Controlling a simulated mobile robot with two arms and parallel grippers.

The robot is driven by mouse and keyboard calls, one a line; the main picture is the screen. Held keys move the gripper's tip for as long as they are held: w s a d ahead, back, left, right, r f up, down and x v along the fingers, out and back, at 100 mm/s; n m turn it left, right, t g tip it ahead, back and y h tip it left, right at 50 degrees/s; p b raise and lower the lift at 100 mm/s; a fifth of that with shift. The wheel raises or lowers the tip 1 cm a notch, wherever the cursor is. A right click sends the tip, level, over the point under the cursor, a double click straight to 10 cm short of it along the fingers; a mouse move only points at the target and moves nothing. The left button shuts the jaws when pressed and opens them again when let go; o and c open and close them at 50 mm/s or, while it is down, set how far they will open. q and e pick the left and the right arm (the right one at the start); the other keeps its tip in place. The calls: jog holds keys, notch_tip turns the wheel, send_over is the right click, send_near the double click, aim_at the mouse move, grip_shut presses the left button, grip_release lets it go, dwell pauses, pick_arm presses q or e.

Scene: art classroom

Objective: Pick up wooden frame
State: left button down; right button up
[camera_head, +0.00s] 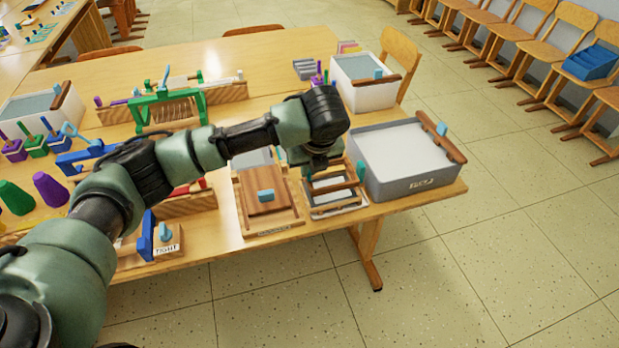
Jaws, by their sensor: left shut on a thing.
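A small wooden frame (337,208) with light wood bars and a pale inner surface is at the front right part of the table, between a wooden board and a grey tub. My left arm reaches across from the left, and its wrist points down over the frame. My left gripper (318,168) is at the frame's back left part and is shut on it. The fingertips are mostly hidden by the wrist, and I cannot tell whether the frame is clear of the table. My right gripper is not in view.
A large grey tub (393,185) stands close to the right of the frame, near the table's corner. A wooden board with a blue handle (265,196) lies to the left. A white tub (366,96) is behind. Blue, green and red tools crowd the left side.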

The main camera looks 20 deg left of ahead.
pick_arm(q)
notch_tip(320, 180, up, 15)
jog(key=shift+r, duration=0.2)
dwell(0.4)
